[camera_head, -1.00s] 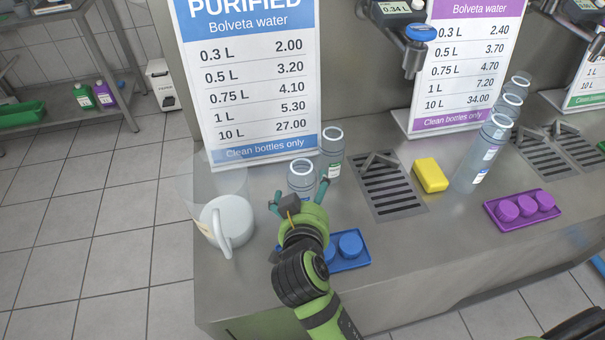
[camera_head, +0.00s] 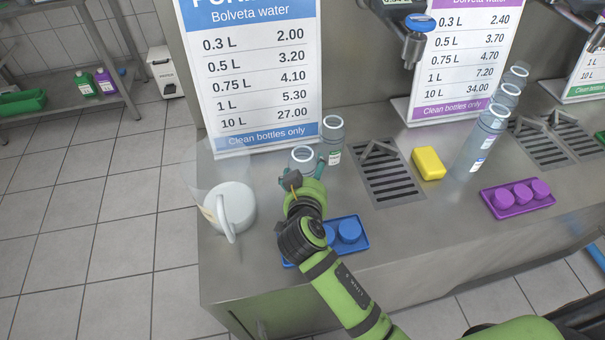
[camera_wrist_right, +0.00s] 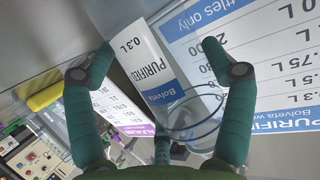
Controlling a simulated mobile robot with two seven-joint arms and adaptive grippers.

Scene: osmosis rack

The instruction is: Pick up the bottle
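A small clear bottle (camera_head: 302,160) with an open mouth stands on the metal counter, its lower part hidden behind my right gripper (camera_head: 301,171). A second clear bottle (camera_head: 333,142) with a green-edged label stands just behind it to the right. My right gripper's fingers are spread on either side of the nearer bottle. In the right wrist view the gripper (camera_wrist_right: 163,62) is open, with a labelled bottle (camera_wrist_right: 150,75) reading "0.3L PURIFIED" between the fingers and gaps beside it. My left gripper is not in view.
A white jug (camera_head: 232,208) stands close on the left. A blue tray with caps (camera_head: 362,243) lies beside my right arm. A drain grate (camera_head: 384,176), yellow sponge (camera_head: 428,163), purple cap tray (camera_head: 541,203) and taller clear bottles (camera_head: 480,145) are to the right. A price sign (camera_head: 222,141) stands behind.

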